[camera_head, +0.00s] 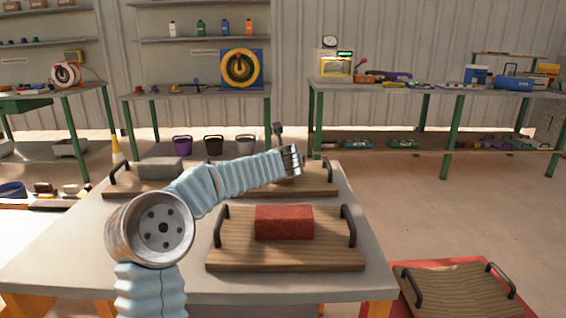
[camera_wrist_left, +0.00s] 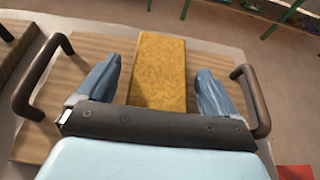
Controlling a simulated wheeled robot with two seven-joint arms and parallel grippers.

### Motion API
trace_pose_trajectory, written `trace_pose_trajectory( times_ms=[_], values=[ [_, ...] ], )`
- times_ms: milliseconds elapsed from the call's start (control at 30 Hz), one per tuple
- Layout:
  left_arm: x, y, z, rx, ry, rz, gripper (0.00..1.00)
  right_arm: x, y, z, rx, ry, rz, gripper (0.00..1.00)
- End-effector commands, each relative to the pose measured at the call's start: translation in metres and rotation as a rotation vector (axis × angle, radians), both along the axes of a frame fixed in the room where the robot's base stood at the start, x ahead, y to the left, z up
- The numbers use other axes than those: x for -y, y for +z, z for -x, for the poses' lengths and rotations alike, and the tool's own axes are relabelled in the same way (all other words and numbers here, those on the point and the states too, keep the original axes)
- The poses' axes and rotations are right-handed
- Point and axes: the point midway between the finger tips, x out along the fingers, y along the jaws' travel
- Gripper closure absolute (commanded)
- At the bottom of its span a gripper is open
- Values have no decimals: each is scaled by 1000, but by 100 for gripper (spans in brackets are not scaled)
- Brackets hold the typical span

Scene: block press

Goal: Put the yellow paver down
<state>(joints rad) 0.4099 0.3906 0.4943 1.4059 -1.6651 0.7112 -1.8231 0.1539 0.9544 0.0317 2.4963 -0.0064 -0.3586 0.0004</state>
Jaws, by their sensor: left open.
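The yellow paver (camera_wrist_left: 160,70) lies on a wooden board (camera_wrist_left: 75,68) with dark handles in the left wrist view. My left gripper (camera_wrist_left: 158,85) is open, with one blue finger on each side of the paver and a gap visible on both sides. In the head view my left gripper (camera_head: 291,160) is over the back right board (camera_head: 318,188), and the paver is hidden behind my arm there. My right gripper is not in view.
A red block (camera_head: 284,222) sits on the front board (camera_head: 235,255). A grey block (camera_head: 160,168) sits on the back left board (camera_head: 118,186). Another handled board (camera_head: 460,290) lies low at the right. The grey tabletop (camera_head: 70,250) is bare at front left.

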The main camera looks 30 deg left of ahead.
Motion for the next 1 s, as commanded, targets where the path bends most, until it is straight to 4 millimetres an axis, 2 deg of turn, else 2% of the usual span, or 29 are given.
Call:
trace_pose_trajectory(
  times_ms=[167, 500, 633, 800, 1000],
  values=[
    [5, 5, 6, 2, -1, -1, 6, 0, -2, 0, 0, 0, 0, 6],
    [40, 33, 65, 3, -2, -2, 6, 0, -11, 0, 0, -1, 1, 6],
    [50, 41, 82, 2, 0, -1, 6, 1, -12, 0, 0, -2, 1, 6],
    [57, 46, 94, 1, 0, -1, 6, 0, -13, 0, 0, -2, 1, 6],
    [58, 47, 95, 0, 0, 0, 6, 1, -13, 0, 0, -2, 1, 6]
  ],
)
